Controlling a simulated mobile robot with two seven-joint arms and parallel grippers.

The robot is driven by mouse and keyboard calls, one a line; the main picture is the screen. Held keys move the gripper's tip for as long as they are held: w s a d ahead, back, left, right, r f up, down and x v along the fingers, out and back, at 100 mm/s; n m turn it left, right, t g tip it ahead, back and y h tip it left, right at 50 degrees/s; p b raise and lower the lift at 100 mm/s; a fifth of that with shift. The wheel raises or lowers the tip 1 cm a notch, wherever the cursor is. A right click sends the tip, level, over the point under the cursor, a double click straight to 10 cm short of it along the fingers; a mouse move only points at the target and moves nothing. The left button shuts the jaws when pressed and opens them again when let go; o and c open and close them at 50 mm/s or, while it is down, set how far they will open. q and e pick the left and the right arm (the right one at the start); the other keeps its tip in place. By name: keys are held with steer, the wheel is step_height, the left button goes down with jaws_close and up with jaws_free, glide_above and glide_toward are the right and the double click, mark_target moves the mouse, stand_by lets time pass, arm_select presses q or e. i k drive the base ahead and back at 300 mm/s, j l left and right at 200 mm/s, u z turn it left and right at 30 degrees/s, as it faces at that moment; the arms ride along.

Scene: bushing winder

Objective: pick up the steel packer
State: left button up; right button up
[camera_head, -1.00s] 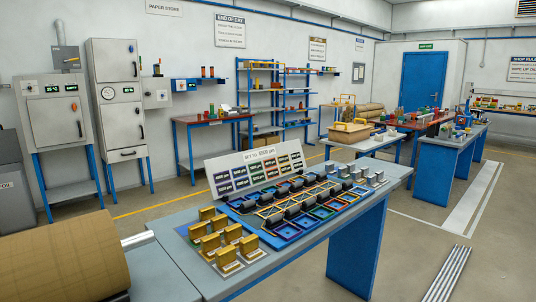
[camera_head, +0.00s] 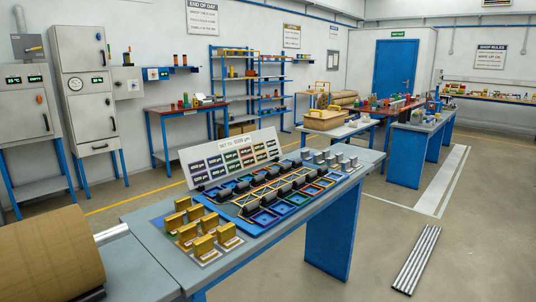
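Several silver-grey metal blocks (camera_head: 337,160) stand in rows at the far right end of the near bench. They look like steel, but I cannot tell which one is the steel packer. Several brass-coloured blocks (camera_head: 203,245) stand on small plates at the bench's near left end. Neither of my grippers is in view, and nothing is seen being held.
The near bench (camera_head: 150,222) also carries a blue rack of coloured square trays (camera_head: 264,218) and a sloped label board (camera_head: 183,158). A large brown roll (camera_head: 45,262) is at lower left. Metal bars (camera_head: 417,258) lie on the floor at right. The floor around them is clear.

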mark_target(331, 160)
steer(key=i+l, duration=0.25)
steer(key=i+l+u, duration=0.1)
steer(key=i+l, duration=0.2)
steer(key=l, duration=0.15)
steer(key=i+l, duration=0.25)
steer(key=l, duration=0.15)
steer(key=i+l+u, duration=0.1)
steer(key=i+l, duration=0.4)
steer(key=l, duration=0.25)
steer(key=i+l+u, duration=0.1)
steer(key=i+l, duration=0.15)
steer(key=l, duration=0.15)
steer(key=i+l, duration=0.2)
steer(key=l, duration=0.25)
steer(key=i+l+u, duration=0.1)
steer(key=i+l, duration=0.4)
steer(key=i, duration=0.2)
steer(key=l+u, duration=0.5)
steer(key=l, duration=0.55)
steer(key=z, duration=0.25)
